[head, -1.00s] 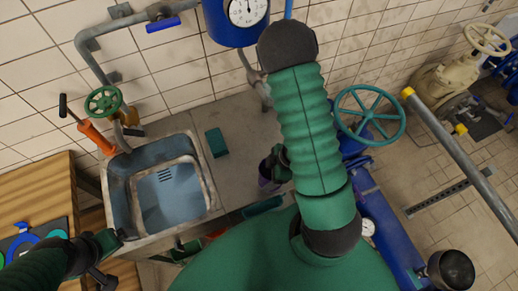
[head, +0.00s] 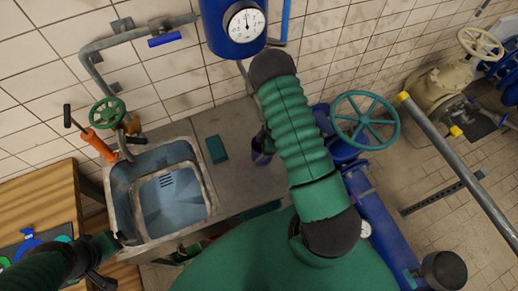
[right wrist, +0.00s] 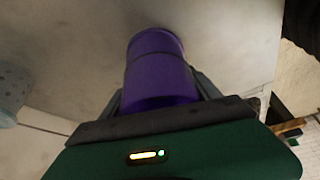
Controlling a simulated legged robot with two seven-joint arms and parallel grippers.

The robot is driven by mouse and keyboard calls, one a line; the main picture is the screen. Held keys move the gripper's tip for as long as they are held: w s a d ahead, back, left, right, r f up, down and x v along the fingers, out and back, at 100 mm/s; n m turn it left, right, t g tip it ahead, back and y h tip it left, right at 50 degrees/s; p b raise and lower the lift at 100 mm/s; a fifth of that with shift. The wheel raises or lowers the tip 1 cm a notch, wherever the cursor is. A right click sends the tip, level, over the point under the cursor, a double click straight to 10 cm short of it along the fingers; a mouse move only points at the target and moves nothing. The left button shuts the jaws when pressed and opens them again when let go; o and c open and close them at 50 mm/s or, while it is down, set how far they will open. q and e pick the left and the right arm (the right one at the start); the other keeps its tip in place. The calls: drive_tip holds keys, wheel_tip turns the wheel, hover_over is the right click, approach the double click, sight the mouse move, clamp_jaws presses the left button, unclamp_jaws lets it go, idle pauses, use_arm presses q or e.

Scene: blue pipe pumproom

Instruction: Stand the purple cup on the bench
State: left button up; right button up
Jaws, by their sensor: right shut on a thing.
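The purple cup (head: 261,158) is over the grey bench top (head: 232,186), to the right of the sink, partly hidden by my right arm. My right gripper (head: 265,143) is shut on it. In the right wrist view the cup (right wrist: 160,72) sits between the two fingers (right wrist: 160,92), with the pale grey bench surface (right wrist: 225,35) behind it. I cannot tell whether the cup touches the bench. My left gripper (head: 112,243) is at the left front edge of the sink; its fingers are too small and dark to read.
The metal sink (head: 165,195) fills the left part of the bench. A dark green block (head: 217,149) lies between sink and cup. A blue tank with a gauge (head: 232,25) hangs behind. A teal valve wheel (head: 365,121) and blue pipes stand to the right. Bench around the block is clear.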

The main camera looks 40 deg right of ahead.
drive_tip(key=o, duration=1.1)
drive_tip(key=shift+c, duration=0.2)
drive_tip(key=o, duration=0.3)
drive_tip(key=shift+o, duration=0.2)
drive_tip(key=v, duration=1.2)
drive_tip(key=shift+b, duration=0.3)
drive_tip(key=shift+a, duration=0.1)
